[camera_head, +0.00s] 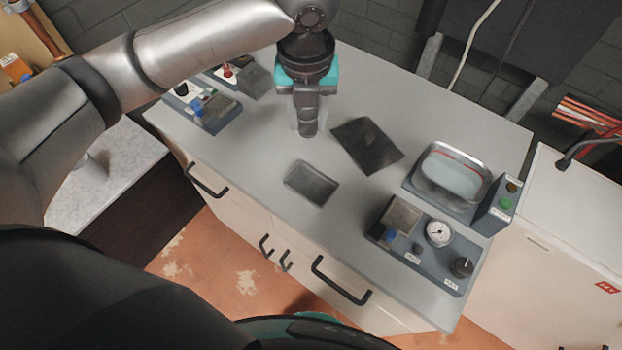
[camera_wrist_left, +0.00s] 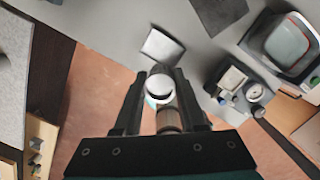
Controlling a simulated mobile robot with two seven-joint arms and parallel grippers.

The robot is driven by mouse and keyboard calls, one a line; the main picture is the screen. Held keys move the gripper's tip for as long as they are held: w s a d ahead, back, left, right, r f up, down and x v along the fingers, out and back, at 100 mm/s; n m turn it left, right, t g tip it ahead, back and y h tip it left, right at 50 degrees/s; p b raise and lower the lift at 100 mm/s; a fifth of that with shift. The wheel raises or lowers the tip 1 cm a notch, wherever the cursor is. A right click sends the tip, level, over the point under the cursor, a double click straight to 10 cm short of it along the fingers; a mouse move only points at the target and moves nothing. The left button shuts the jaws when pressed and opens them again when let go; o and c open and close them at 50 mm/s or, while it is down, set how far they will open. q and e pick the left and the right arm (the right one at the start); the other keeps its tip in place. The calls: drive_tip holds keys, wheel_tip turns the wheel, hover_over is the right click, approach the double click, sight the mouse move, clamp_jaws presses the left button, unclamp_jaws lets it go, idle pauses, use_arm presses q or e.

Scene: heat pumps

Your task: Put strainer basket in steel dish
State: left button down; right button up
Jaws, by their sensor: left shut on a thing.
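My left gripper (camera_head: 308,128) hangs fingers-down over the bench, behind the steel dish. It also shows in the left wrist view (camera_wrist_left: 160,88), its fingers shut on a small round thing, which I take to be the strainer basket (camera_wrist_left: 158,84). It has a pale, shiny round part and a brown ribbed part; in the head view the fingers mostly hide it. The steel dish (camera_head: 311,183), shallow and rectangular, lies on the bench near its front edge and looks empty. It also shows ahead of the fingertips in the wrist view (camera_wrist_left: 162,46). My right gripper is not in view.
A dark flat mat (camera_head: 367,146) lies right of the gripper. A bath unit with a metal basin (camera_head: 450,178) and a gauge panel (camera_head: 425,240) stand at the right. Small devices (camera_head: 215,110) stand at the back left. The bench (camera_head: 260,165) is clear around the dish.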

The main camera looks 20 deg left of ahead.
sight(312, 184)
use_arm(q)
drive_tip(key=m, duration=0.3)
drive_tip(key=shift+w+d+r+p, duration=0.15)
drive_tip(key=shift+w+r+p, duration=0.1)
drive_tip(key=shift+p, duration=0.1)
drive_tip(key=shift+m, duration=0.5)
drive_tip(key=shift+f+h, duration=0.3)
wheel_tip(312, 184, down, 19)
drive_tip(key=b, duration=0.3)
drive_tip(key=shift+f, duration=0.2)
drive_tip(key=shift+c, duration=2.4)
unclamp_jaws()
drive_tip(key=shift+f, duration=0.1)
wheel_tip(312, 184, up, 12)
drive_tip(key=s+p, duration=0.1)
drive_tip(key=p, duration=0.1)
drive_tip(key=shift+s, duration=0.25)
